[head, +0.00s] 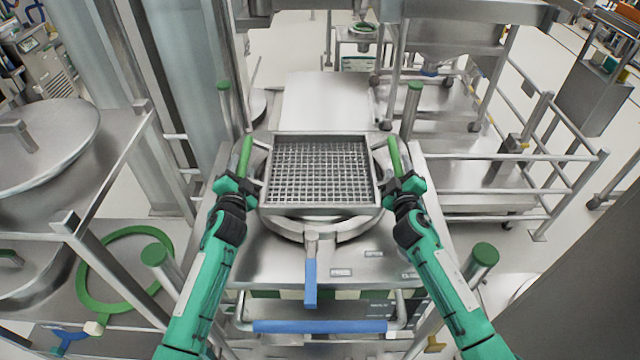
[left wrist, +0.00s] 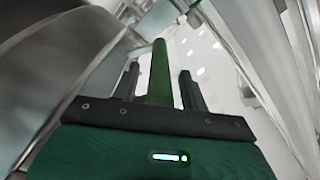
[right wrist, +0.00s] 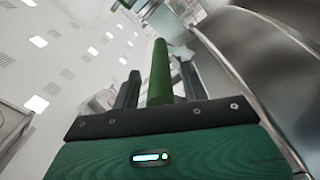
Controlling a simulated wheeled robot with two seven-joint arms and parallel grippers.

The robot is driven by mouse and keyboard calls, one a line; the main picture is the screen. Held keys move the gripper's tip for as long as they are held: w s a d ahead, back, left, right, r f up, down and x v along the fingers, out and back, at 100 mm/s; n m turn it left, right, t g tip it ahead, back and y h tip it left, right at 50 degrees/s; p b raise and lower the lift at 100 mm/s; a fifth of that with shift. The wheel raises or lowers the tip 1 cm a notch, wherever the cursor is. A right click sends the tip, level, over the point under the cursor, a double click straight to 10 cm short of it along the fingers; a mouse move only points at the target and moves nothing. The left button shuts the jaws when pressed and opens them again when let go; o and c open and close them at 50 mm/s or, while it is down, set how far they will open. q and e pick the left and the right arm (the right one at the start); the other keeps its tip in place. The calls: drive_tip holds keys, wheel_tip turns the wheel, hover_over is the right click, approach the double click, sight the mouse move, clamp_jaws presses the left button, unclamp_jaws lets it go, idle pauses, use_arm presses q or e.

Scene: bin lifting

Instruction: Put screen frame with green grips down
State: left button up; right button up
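The screen frame (head: 320,209), a square metal tray with a wire mesh, sits level over a round metal ring (head: 345,231) in the middle of the head view. I cannot tell whether it touches the ring. A green grip stands at its left side (head: 246,152) and another at its right side (head: 395,155). My left gripper (head: 237,178) is at the left grip, and my right gripper (head: 402,178) is at the right grip. In the left wrist view the grip (left wrist: 160,75) lies between the fingers with gaps beside it. The right wrist view shows the same at its grip (right wrist: 160,72).
A blue lever (head: 310,283) and a blue-covered bar (head: 320,326) are in front of the ring. Green-capped posts rise near the left (head: 154,256) and right (head: 484,256) forearms. A railing (head: 545,157) stands at right, and a steel vessel (head: 55,150) at left.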

use_arm(q)
drive_tip(key=shift+s, duration=0.1)
use_arm(e)
drive_tip(key=shift+s, duration=0.1)
use_arm(q)
drive_tip(key=shift+s, duration=0.3)
use_arm(e)
drive_tip(key=shift+s, duration=0.35)
use_arm(q)
drive_tip(key=s, duration=1.1)
drive_tip(key=shift+s, duration=0.2)
use_arm(e)
drive_tip(key=s, duration=1.1)
drive_tip(key=shift+s, duration=0.1)
